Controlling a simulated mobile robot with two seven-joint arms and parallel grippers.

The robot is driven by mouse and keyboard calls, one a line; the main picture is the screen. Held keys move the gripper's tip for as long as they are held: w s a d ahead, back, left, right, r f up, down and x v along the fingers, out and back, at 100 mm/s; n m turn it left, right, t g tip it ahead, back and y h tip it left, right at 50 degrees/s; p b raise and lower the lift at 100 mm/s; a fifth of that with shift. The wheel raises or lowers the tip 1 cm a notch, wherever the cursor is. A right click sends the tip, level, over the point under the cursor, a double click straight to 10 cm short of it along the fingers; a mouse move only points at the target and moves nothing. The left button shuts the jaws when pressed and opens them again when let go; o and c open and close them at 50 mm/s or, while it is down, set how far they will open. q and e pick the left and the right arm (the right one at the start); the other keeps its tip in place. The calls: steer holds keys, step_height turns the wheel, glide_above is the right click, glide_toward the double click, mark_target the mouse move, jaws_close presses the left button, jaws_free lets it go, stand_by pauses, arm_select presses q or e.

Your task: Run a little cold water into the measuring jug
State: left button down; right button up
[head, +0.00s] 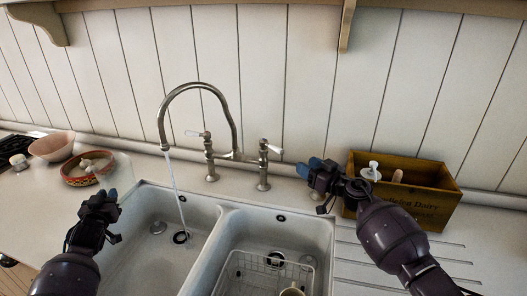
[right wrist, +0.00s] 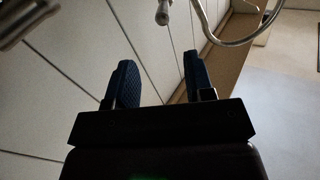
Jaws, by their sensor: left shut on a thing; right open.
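The bridge tap (head: 235,156) stands behind the double sink, with two white-tipped levers, the left lever (head: 195,133) and the right lever (head: 276,150). A thin stream of water (head: 173,180) falls from its spout into the left basin. My left gripper (head: 112,194) is at the left edge of that basin, left of the stream. It is shut on a clear, faint thing (head: 123,172), apparently the measuring jug, mostly hard to make out. My right gripper (head: 313,170) is open and empty, right of the right lever and apart from it. Its blue fingers (right wrist: 160,80) show in the right wrist view.
A wooden box (head: 425,200) with utensils stands behind my right forearm. A wire rack (head: 262,275) with a mug (head: 292,291) sits in the right basin (head: 328,240). A pink bowl (head: 52,147) and a patterned red dish (head: 88,168) stand at the left. The left basin (head: 140,262) is clear.

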mark_target(282, 152)
steer(key=shift+a+m, duration=0.15)
steer(key=shift+m, duration=0.35)
steer(key=x, duration=0.6)
steer(key=shift+a, duration=0.1)
arm_select(q)
steer(key=shift+f, duration=0.1)
arm_select(e)
steer(key=shift+w+a, duration=0.15)
steer(key=shift+w, duration=0.2)
arm_select(q)
steer(key=shift+f+b, duration=0.15)
steer(key=shift+b, duration=0.25)
arm_select(e)
steer(key=shift+x, duration=0.8)
arm_select(q)
steer(key=shift+f+b, duration=1.1)
steer(key=shift+b, duration=0.1)
arm_select(e)
steer(key=shift+x, duration=1.55)
steer(key=shift+a+f, duration=0.1)
steer(key=shift+a, duration=0.1)
steer(key=shift+c, duration=0.4)
jaws_close()
